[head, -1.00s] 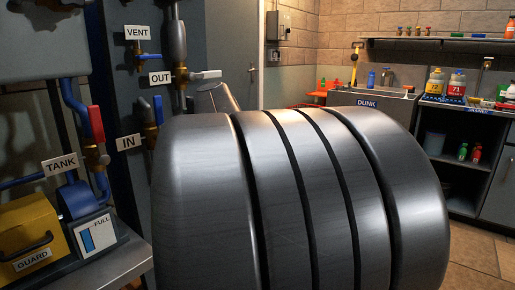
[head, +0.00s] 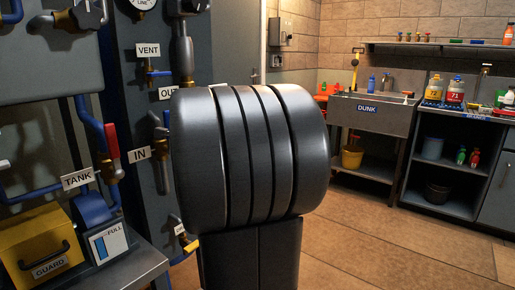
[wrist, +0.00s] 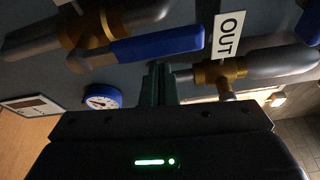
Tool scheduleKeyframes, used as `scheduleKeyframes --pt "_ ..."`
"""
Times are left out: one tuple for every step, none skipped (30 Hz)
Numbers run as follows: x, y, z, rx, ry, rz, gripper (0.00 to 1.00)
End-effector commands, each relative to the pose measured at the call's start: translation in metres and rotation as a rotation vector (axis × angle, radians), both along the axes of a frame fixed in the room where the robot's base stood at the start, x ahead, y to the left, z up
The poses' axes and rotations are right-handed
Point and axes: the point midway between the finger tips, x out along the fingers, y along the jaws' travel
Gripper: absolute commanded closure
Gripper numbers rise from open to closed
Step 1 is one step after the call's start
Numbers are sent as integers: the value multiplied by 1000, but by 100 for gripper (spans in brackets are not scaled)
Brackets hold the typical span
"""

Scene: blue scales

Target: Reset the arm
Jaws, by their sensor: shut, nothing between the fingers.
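My gripper (wrist: 158,72) shows in the wrist view with its dark green fingers together and nothing between them. The fingertips point toward the wall pipework, close to a brass valve with a long blue handle (wrist: 155,46). The OUT sign (wrist: 228,35) is to the right of the fingers, above a brass fitting (wrist: 218,72). I cannot tell whether the fingers touch any pipe. In the head view my own large grey arm link fills the middle and hides the gripper.
At the left of the head view are the yellow GUARD box (head: 40,243), the TANK sign (head: 78,178), a red valve handle (head: 111,140) and the VENT sign (head: 148,50). The DUNK sink (head: 372,112) stands at back right. The tiled floor (head: 400,245) at right is clear.

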Motion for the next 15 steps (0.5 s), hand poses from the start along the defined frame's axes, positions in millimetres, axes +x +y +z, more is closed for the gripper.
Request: scheduleKeyframes --pt "2 -2 3 12 21 -1 100" --pt "3 -2 3 21 32 -1 100" --pt "4 -3 2 32 46 -2 100" --pt "5 -4 2 40 57 -1 100" --pt "6 -5 1 48 67 -2 100" --pt "7 -5 1 60 81 -3 100" --pt "7 -6 1 67 91 -1 100" --pt "8 -7 0 76 102 -2 100" --pt "9 -7 -1 87 117 -1 100" --pt "10 -8 -2 96 128 -1 100" --pt "11 -9 -3 104 139 -2 100" --pt "12 -10 -3 115 153 -2 100" --pt "12 -10 -3 124 164 -2 100" --pt "13 -11 -4 132 173 -2 100" --pt "14 -11 -5 142 188 -1 100"
